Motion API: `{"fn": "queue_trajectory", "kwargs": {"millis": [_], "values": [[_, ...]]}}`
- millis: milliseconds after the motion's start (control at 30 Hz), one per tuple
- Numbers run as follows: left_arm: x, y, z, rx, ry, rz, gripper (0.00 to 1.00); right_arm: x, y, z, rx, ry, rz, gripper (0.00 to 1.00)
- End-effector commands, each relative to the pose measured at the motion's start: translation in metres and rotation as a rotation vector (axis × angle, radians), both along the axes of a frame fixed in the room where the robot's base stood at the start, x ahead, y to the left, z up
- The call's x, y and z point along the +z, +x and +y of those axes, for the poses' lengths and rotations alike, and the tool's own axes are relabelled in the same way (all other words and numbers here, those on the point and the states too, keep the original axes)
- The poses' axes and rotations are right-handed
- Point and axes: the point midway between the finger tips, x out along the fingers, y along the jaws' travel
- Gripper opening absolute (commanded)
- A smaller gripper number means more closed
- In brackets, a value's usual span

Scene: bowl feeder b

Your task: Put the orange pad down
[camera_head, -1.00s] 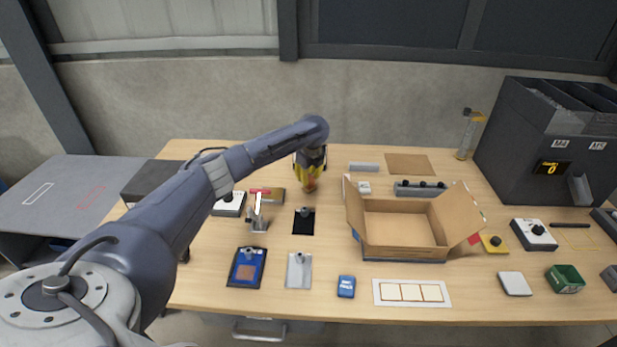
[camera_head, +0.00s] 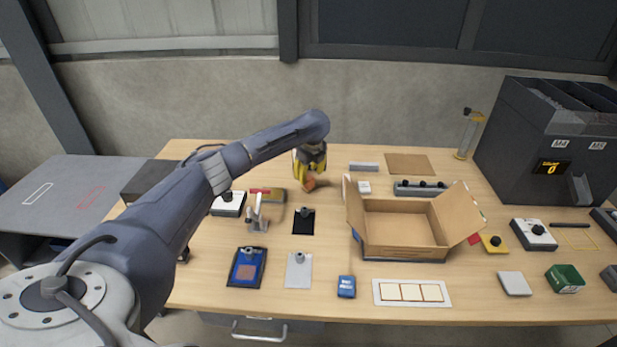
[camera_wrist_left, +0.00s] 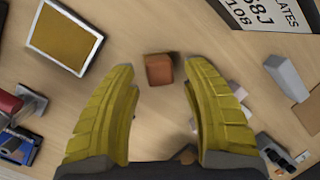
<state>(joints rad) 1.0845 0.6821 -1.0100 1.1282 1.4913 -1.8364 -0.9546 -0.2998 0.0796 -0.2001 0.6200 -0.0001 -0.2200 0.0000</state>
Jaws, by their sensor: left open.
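The orange pad (camera_head: 309,184) is a small orange-brown block below my left gripper (camera_head: 310,176), toward the back of the wooden table. In the left wrist view the pad (camera_wrist_left: 160,69) shows between and just beyond the tips of my left gripper (camera_wrist_left: 160,78). The yellow fingers are wide apart, with clear gaps on both sides of the pad. The pad looks slightly tilted in the head view, and I cannot tell whether it rests flat on the table. My right gripper is in neither view.
An open cardboard box (camera_head: 403,250) stands to the right. A yellow-topped tray (camera_wrist_left: 65,37) lies left of the pad in the wrist view. A black plate (camera_head: 304,228), a grey plate (camera_head: 299,275) and a blue board (camera_head: 246,276) lie nearer the front. A dark feeder (camera_head: 520,150) stands far right.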

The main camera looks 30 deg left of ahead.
Motion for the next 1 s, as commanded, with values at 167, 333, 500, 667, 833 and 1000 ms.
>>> {"fn": "queue_trajectory", "kwargs": {"millis": [167, 333, 500, 667, 833, 1000], "values": [[0.033, -0.004, -0.005, -0.003, 0.001, -0.004, 0.48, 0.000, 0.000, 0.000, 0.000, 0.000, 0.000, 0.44], [0.061, -0.009, -0.010, -0.002, 0.001, -0.004, 0.48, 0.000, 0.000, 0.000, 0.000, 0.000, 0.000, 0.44], [0.082, -0.013, -0.015, -0.001, 0.002, -0.002, 0.48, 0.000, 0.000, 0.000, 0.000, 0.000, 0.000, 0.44], [0.094, -0.015, -0.017, 0.000, 0.001, 0.000, 0.48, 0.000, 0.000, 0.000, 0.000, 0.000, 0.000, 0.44], [0.099, -0.016, -0.018, -0.001, 0.001, -0.001, 0.48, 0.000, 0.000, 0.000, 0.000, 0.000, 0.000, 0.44], [0.099, -0.017, -0.018, 0.000, 0.000, -0.001, 0.48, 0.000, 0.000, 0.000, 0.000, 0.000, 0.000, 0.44]]}}
